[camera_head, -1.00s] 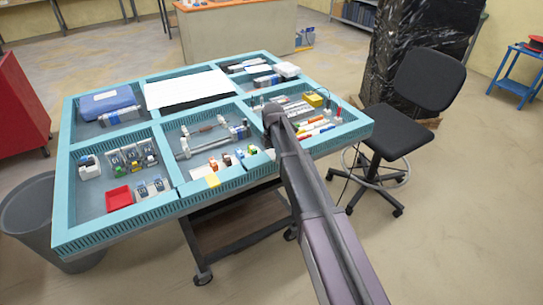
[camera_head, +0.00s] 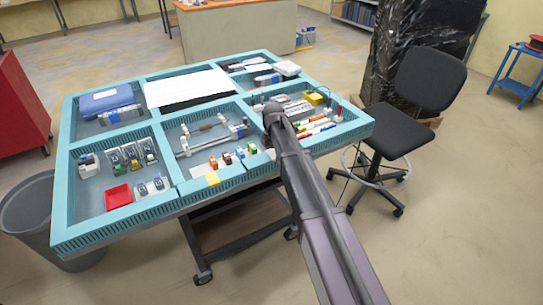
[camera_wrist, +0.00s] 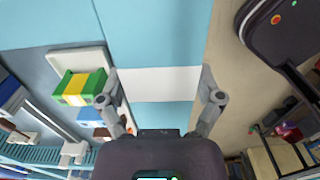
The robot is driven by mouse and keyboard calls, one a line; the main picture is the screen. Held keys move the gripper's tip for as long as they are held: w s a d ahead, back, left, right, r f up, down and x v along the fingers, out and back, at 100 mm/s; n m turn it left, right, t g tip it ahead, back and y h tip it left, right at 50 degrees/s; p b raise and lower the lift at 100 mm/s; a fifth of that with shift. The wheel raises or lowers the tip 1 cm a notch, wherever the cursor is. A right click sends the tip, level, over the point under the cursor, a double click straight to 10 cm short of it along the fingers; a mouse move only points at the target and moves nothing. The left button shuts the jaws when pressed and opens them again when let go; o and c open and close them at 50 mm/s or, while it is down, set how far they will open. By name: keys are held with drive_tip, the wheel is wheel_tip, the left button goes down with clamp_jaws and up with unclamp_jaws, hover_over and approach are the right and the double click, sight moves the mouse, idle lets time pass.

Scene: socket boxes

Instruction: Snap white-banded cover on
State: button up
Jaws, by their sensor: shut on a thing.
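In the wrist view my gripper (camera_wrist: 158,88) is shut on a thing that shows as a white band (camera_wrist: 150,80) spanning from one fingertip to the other. I take it as the white-banded cover. Its body is hard to tell from the light blue surface above and below the band. To the left, a green block with a yellow band (camera_wrist: 80,87) sits on a white base (camera_wrist: 85,58). A blue-and-white piece (camera_wrist: 92,114) lies below it. In the head view my arm's end reaches over the front middle of the table and hides the gripper and cover.
The light blue compartmented table (camera_head: 150,217) holds small coloured blocks, a red tray (camera_head: 118,196), a blue case (camera_head: 106,101) and a white sheet (camera_head: 187,86). A black chair (camera_head: 385,130) stands close to its right side. A grey bin (camera_head: 28,215) stands at the left.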

drive_tip(key=shift+f+b, duration=0.3)
drive_tip(key=shift+f, duration=0.05)
drive_tip(key=o, duration=1.1)
drive_tip(key=shift+c, duration=0.2)
wheel_tip(320, 180, up, 8)
drive_tip(key=p, duration=0.7)
drive_tip(key=shift+w+f+p, duration=0.1)
drive_tip(key=shift+f+p, duration=0.05)
drive_tip(key=shift+p, duration=0.2)
drive_tip(key=shift+f, duration=0.1)
